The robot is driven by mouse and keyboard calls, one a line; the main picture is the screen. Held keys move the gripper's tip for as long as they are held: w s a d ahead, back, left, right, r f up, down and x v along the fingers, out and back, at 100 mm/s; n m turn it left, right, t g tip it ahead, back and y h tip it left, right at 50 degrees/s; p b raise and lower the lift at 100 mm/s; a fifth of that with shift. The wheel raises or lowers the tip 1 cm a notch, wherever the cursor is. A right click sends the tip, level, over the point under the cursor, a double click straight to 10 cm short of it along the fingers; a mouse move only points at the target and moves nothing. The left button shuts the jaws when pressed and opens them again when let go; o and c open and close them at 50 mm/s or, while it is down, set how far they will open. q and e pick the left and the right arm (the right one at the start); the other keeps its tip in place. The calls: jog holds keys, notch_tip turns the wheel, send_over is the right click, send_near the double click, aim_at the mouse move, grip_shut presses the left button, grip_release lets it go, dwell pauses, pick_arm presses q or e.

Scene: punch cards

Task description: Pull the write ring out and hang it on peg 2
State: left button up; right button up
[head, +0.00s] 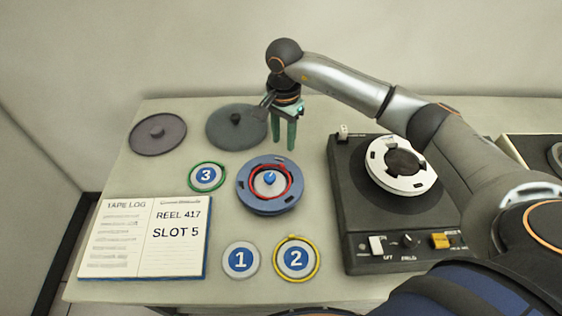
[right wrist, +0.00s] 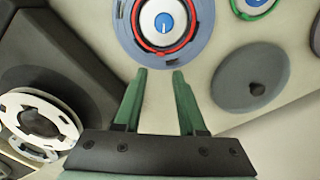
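The blue reel (head: 248,201) lies flat on the table and bears a thin red ring (head: 288,187) around its pale centre, with a blue knob (head: 270,178) in the middle. The reel (right wrist: 204,30) and red ring (right wrist: 190,40) also show at the top of the right wrist view, cut off. The disc marked 2 (head: 296,257) lies near the table's front, with a yellow ring (head: 317,268) around it. My right gripper (head: 284,146) points down behind the reel, apart from it. Its green fingers (right wrist: 160,73) are open and empty. My left gripper is out of view.
Disc 1 (head: 240,261) lies left of disc 2; disc 3 (head: 207,175), with a green rim, lies left of the reel. Two grey discs (head: 158,134) (head: 225,130) lie at the back. A tape log (head: 145,238) is left, a dark tape unit (head: 360,225) right.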

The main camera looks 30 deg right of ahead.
aim_at(282, 165)
notch_tip(282, 165, down, 9)
jog(key=b, duration=0.6)
jog(key=shift+a, duration=0.1)
jog(key=shift+r, duration=0.1)
grip_shut()
dwell(1.2)
